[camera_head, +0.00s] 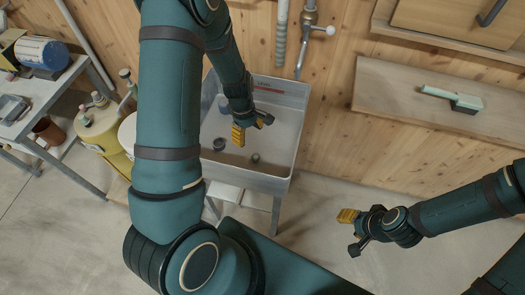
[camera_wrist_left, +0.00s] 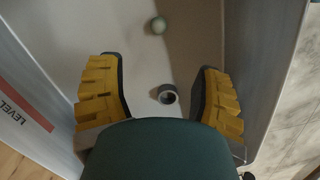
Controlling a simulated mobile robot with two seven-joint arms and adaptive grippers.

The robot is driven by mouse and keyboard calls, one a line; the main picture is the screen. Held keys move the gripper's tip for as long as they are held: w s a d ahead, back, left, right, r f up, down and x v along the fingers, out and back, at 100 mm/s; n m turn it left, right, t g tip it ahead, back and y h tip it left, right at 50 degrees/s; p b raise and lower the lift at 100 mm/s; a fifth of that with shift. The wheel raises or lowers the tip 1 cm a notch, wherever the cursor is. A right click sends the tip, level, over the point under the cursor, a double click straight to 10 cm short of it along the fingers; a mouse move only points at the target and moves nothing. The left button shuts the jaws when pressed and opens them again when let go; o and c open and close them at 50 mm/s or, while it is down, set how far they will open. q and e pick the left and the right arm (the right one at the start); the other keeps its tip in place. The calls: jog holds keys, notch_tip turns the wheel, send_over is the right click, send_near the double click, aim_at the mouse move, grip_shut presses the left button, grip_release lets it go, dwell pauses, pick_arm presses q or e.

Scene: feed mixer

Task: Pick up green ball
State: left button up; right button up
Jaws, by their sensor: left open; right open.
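The green ball (camera_wrist_left: 158,25) is small and dull grey-green. It lies on the tub floor at the top of the left wrist view, beyond my left fingertips and apart from them. In the head view it appears as the small round thing (camera_head: 255,158) near the tub's front. My left gripper (camera_head: 250,130) reaches down into the grey tub (camera_head: 283,160). Its yellow-padded fingers are open and empty in the left wrist view (camera_wrist_left: 163,90). My right gripper (camera_head: 351,232) is open and empty over the floor, right of the tub.
A dark hollow ring (camera_wrist_left: 166,94) lies on the tub floor between my left fingers as seen from the wrist. Tub walls surround the left gripper. A workbench (camera_head: 50,100) and a yellow container (camera_head: 103,128) stand left. A wooden shelf (camera_head: 390,95) holds a green-handled brush (camera_head: 455,98).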

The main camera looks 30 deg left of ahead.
aim_at(255, 156)
pick_arm(q)
jog(key=f, duration=0.2)
jog(key=f+b, duration=0.1)
jog(key=f, duration=0.2)
jog(key=f+b, duration=0.1)
jog(key=f, duration=0.2)
jog(key=shift+s+d, duration=0.1)
jog(key=shift+d, duration=0.3)
jog(key=shift+d+f+b, duration=0.25)
jog(key=shift+f, duration=0.7)
jog(key=shift+d+f+b, duration=0.2)
jog(key=shift+f, duration=0.8)
jog(key=shift+d+f+b, duration=0.25)
jog(key=shift+f, duration=0.7)
jog(key=shift+r, duration=0.1)
jog(key=c, duration=1)
